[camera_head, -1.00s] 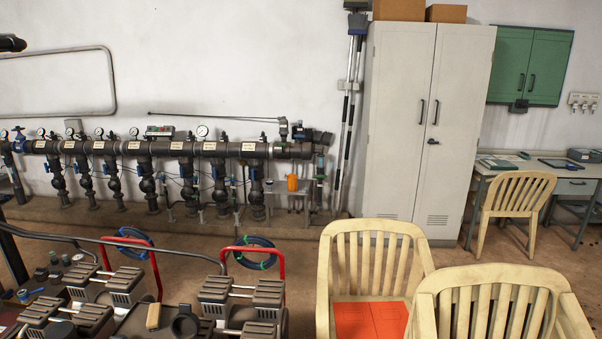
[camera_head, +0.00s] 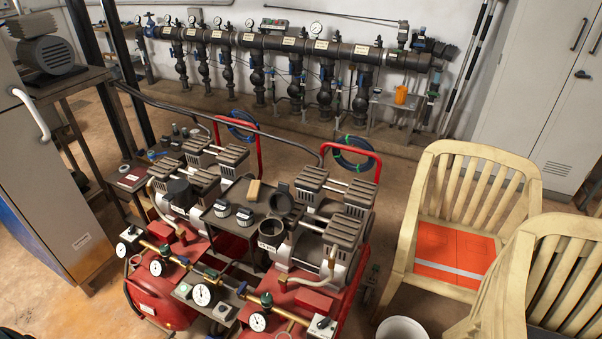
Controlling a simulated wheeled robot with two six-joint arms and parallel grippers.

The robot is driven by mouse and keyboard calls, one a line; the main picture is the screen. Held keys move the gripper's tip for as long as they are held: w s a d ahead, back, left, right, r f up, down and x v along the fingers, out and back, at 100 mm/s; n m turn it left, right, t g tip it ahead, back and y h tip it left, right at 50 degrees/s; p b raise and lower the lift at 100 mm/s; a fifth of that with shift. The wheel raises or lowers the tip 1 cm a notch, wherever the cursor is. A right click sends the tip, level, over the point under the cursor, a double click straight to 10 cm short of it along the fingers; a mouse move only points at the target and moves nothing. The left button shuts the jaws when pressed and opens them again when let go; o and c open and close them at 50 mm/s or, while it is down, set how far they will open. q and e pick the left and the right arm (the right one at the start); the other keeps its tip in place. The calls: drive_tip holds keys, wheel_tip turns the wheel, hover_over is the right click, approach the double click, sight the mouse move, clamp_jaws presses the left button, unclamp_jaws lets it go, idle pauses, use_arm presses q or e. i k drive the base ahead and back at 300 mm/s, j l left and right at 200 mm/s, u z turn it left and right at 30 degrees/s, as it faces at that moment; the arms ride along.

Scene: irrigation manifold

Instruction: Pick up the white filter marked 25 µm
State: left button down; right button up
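I cannot make out a white filter marked 25 µm; no such marking is readable from here. Two small round pieces with dark tops and pale sides, a left one (camera_head: 222,208) and a right one (camera_head: 245,216), sit on a dark surface between the two red compressors. A dark open cup with a pale label (camera_head: 271,234) stands to their right, its label too small to read. Neither of my grippers is in view.
Red compressors, left (camera_head: 155,297) and right (camera_head: 337,295), with gauges fill the foreground. Cream chairs (camera_head: 428,192) stand at right, near a white bucket (camera_head: 402,328). A grey cabinet (camera_head: 45,185) is at left. The pipe manifold (camera_head: 270,42) runs along the wall. Some floor is free at lower left.

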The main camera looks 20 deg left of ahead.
sight(222, 207)
drive_tip(key=l+u, duration=0.15)
drive_tip(key=u, duration=0.2)
drive_tip(key=i+l+u, duration=0.1)
drive_tip(key=u, duration=0.3)
drive_tip(key=j+u, duration=0.25)
drive_tip(key=u, duration=0.25)
